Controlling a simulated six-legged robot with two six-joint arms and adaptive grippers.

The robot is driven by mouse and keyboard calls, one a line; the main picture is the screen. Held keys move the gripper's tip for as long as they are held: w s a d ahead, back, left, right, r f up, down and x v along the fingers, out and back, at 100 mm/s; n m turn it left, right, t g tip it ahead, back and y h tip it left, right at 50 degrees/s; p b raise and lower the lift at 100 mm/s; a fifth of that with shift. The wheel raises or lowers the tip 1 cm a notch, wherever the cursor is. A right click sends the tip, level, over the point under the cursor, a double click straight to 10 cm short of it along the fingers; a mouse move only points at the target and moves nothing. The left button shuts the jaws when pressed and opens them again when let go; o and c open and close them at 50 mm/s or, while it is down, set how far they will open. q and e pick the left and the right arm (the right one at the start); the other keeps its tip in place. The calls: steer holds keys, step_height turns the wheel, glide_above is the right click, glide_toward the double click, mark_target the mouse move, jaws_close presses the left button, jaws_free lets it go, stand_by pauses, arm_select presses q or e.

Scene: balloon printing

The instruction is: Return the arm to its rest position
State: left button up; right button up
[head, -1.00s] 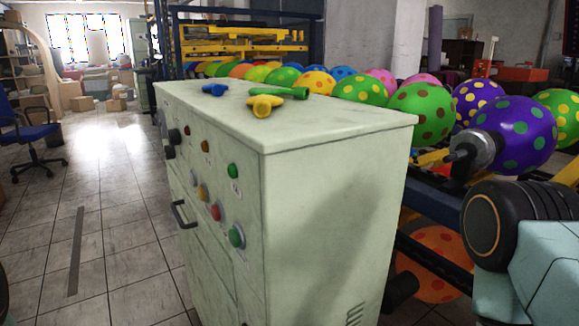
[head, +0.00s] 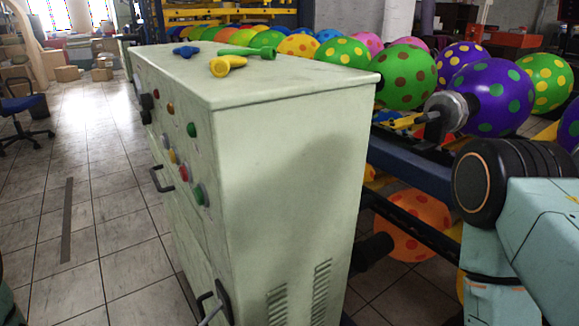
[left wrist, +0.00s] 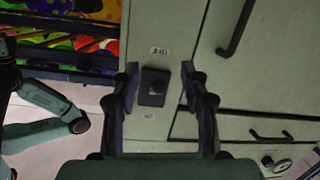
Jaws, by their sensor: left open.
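My left gripper (left wrist: 160,74) is open in the left wrist view, its two dark fingers apart. The left gripper does not show in the head view.
The pale green cabinet (head: 290,150) stands close in front, with buttons, handles and blue, yellow and green parts on top. Spotted balloons (head: 408,75) on a dark blue rack (head: 410,165) fill the right. Tiled floor (head: 100,215) is open at left; a blue chair (head: 20,105) stands there.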

arm_select(q)
steer(key=s+f+n+g+y+p, duration=0.2)
steer(key=s+f+n+g+y, duration=0.3)
steer(key=s+f+n+y, duration=0.3)
steer(key=s+r+g+y+p, duration=0.4)
steer(key=s+r+y+p, duration=0.1)
steer(key=s+r, duration=0.6)
steer(key=s, duration=0.2)
steer(key=shift+s+n+g, duration=0.3)
steer(key=shift+g, duration=0.1)
steer(key=shift+d, duration=0.1)
